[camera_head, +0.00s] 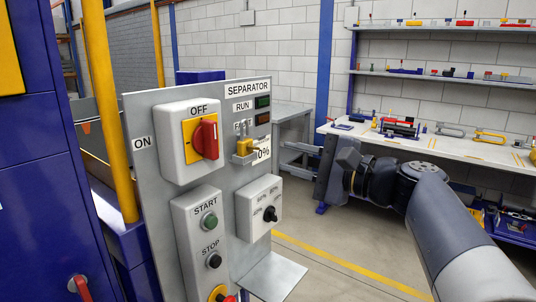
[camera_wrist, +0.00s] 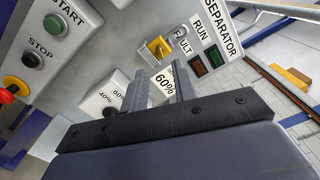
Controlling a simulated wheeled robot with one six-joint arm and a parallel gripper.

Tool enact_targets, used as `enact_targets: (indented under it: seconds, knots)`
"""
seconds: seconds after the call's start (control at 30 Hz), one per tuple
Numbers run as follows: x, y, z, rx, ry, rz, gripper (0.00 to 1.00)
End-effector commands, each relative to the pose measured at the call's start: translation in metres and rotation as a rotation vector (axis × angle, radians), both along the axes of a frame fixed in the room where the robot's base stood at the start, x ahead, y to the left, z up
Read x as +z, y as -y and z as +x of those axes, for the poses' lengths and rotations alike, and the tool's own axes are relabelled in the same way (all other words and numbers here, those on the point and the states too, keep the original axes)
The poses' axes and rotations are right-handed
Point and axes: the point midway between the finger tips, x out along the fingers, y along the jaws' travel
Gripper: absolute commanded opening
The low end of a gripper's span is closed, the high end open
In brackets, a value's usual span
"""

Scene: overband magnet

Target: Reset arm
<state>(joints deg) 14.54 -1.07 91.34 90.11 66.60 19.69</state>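My arm comes in from the lower right in the head view, with my gripper (camera_head: 332,172) in the open air to the right of the grey separator panel (camera_head: 160,227). In the wrist view my gripper (camera_wrist: 160,80) faces the panel; its two fingers stand apart with nothing between them. The red rotary switch (camera_head: 206,139) on a yellow plate is by the OFF label. A yellow part (camera_head: 243,146) sits on a small bracket below the RUN and FAULT lamps; it also shows in the wrist view (camera_wrist: 158,47). The black selector knob (camera_head: 270,214) is on a grey box below.
The panel also bears a green START button (camera_head: 209,221), a black STOP button (camera_head: 214,261) and a red emergency stop. A yellow post (camera_head: 107,110) and blue cabinet (camera_head: 50,190) stand left. A workbench (camera_head: 440,150) with tools is behind my arm. Open floor lies between.

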Motion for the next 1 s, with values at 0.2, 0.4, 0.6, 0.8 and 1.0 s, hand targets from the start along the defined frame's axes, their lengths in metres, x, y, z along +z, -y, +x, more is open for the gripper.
enact_targets:
  seconds: [0.2,0.4,0.6,0.8,1.0]
  knots:
    - [0.000,-0.029,0.022,0.004,-0.001,0.000,0.27]
    - [0.000,-0.052,0.040,0.004,-0.001,0.000,0.27]
    - [0.000,-0.064,0.050,0.001,-0.001,0.001,0.27]
    - [0.000,-0.065,0.051,-0.001,-0.007,0.005,0.27]
    - [0.000,-0.064,0.050,-0.001,-0.006,0.004,0.27]
